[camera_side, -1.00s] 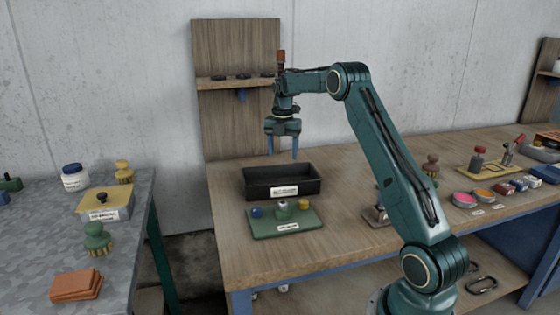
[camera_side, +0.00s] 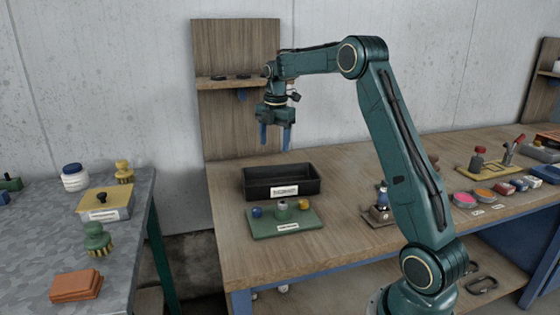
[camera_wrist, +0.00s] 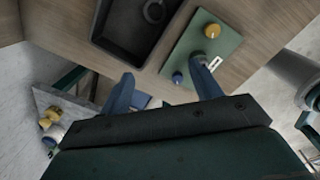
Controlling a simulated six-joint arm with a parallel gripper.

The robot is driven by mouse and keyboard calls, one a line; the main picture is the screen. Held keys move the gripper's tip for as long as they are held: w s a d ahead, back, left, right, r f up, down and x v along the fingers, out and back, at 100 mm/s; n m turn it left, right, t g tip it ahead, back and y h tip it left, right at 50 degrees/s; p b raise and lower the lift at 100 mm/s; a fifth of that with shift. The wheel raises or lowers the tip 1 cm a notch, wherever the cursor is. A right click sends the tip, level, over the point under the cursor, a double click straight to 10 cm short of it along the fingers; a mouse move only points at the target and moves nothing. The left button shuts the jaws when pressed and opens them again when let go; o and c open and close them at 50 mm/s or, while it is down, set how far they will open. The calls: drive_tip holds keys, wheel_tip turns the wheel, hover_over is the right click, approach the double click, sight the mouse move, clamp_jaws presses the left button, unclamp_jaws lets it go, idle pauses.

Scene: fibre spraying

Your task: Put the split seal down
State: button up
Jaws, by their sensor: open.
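My gripper (camera_side: 275,148) is open and empty, above and behind the black tray (camera_side: 247,190) in the side view. In the wrist view its two blue fingers stand apart (camera_wrist: 162,70), with nothing between them. The wrist view also shows the tray (camera_wrist: 105,38), with a dark round ring-like piece (camera_wrist: 153,12) inside it. This may be the split seal; the picture is too small to be sure. The tray's inside is mostly hidden in the side view. Dark flat rings (camera_side: 220,77) lie on the wall shelf (camera_side: 207,84).
A green board (camera_side: 262,232) with blue, grey and yellow knobs sits in front of the tray. Coloured dishes (camera_side: 465,200) and tools stand at the right. Bare wood lies right of the tray.

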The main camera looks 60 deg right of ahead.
drive_tip(key=s+a+r+m+t, duration=0.1)
drive_tip(key=s+a+r+m, duration=0.4)
drive_tip(key=a, duration=0.4)
drive_tip(key=s+a+r+m+t, duration=0.1)
drive_tip(key=s+a+r+m, duration=0.25)
drive_tip(key=s+a, duration=0.5)
drive_tip(key=s+a+f+m+t, duration=0.3)
drive_tip(key=s+a+m, duration=0.5)
drive_tip(key=s, duration=0.6)
drive_tip(key=a+f, duration=0.1)
drive_tip(key=a, duration=0.1)
drive_tip(key=shift+s+a, duration=0.2)
drive_tip(key=shift+a, duration=0.15)
drive_tip(key=shift+m, duration=0.25)
